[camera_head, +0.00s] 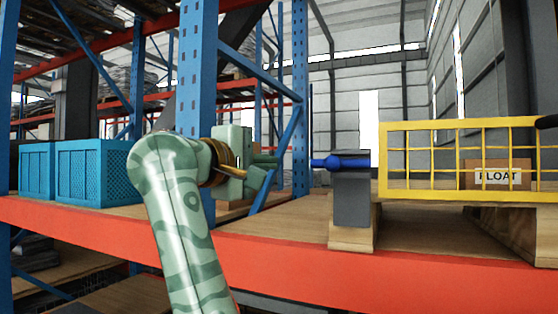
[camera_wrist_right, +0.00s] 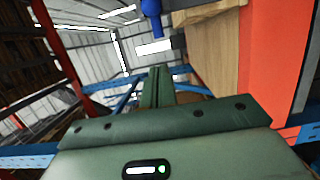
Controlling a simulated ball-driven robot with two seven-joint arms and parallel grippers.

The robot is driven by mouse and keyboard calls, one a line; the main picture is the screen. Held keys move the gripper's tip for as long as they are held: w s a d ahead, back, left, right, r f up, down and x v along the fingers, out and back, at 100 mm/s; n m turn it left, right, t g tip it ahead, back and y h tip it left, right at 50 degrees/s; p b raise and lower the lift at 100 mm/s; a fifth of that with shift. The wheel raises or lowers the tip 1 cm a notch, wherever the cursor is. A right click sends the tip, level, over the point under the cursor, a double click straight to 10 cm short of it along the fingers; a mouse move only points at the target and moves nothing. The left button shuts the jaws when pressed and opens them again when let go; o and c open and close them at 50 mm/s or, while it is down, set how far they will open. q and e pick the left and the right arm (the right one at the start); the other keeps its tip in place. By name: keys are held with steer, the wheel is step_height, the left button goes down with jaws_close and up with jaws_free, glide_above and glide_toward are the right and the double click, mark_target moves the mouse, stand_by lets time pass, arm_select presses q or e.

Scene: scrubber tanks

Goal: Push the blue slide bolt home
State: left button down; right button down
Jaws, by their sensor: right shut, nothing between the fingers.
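The blue slide bolt (camera_head: 345,161) lies level across the top of a dark grey block in the head view, with its thin end sticking out to the left. The grey block (camera_head: 351,205) is fixed against a wooden post on the shelf. My right gripper (camera_head: 276,162) is left of the bolt at about its height, fingers pointing right, shut and empty, with a visible gap to the bolt's end. In the right wrist view the shut fingers (camera_wrist_right: 158,72) point up towards part of the bolt (camera_wrist_right: 151,14) at the top edge. My left gripper is not in view.
A yellow mesh gate (camera_head: 455,124) stands right of the block, with a box labelled FLOAT (camera_head: 498,179) behind it. Blue crates (camera_head: 95,173) sit on the shelf at left. A blue rack upright (camera_head: 198,70) rises behind my right arm. An orange beam (camera_head: 290,255) edges the shelf.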

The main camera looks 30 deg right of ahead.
steer(key=p, duration=0.3)
glide_toward(318, 163)
steer(key=w+d, duration=0.2)
steer(key=w, duration=0.2)
steer(key=d, duration=0.1)
steer(key=s+d+p, duration=0.1)
steer(key=shift+s+d, duration=0.6)
steer(key=shift+s, duration=0.15)
